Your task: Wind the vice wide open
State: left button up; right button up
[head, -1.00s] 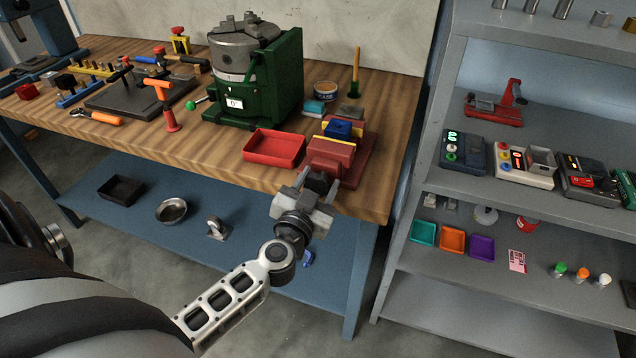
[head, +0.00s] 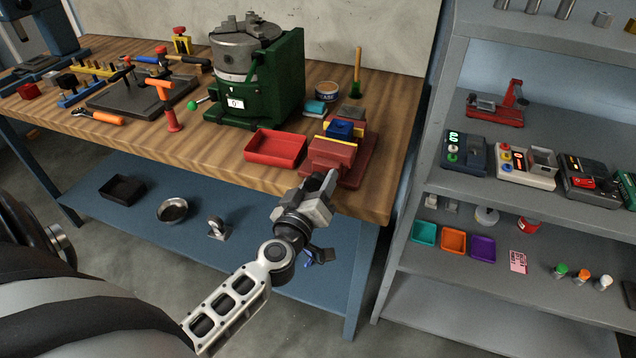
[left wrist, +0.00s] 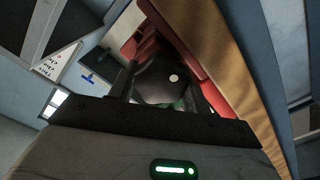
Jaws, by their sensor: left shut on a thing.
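The red vice (head: 333,155) stands at the front right corner of the wooden bench, with yellow strips along its jaws. A blue block (head: 340,129) sits at its jaws; I cannot tell how tightly it is held. My left gripper (head: 322,184) is at the front end of the vice, beyond the bench edge, shut on the vice's dark handle. In the left wrist view the dark handle hub (left wrist: 160,80) with a pale dot lies between the fingers, and the red vice body (left wrist: 190,45) is behind it. My right gripper is not in view.
A red tray (head: 275,149) lies left of the vice. Behind are a green-based chuck (head: 255,75), a round tin (head: 327,91) and an upright wooden-handled tool (head: 356,70). A grey shelf rack (head: 415,190) stands close on the right.

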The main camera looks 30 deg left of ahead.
pick_arm(q)
jog(key=n, duration=0.5)
jog(key=shift+a+f+n, duration=0.1)
jog(key=shift+n, duration=0.2)
jog(key=n, duration=0.4)
jog(key=shift+f+n, duration=0.1)
jog(key=shift+n, duration=0.2)
jog(key=n, duration=0.4)
jog(key=shift+n, duration=0.3)
jog(key=shift+n+b, duration=0.35)
jog(key=shift+n, duration=1.85)
jog(key=o, duration=1)
jog(key=shift+c, duration=0.2)
jog(key=shift+f, duration=0.1)
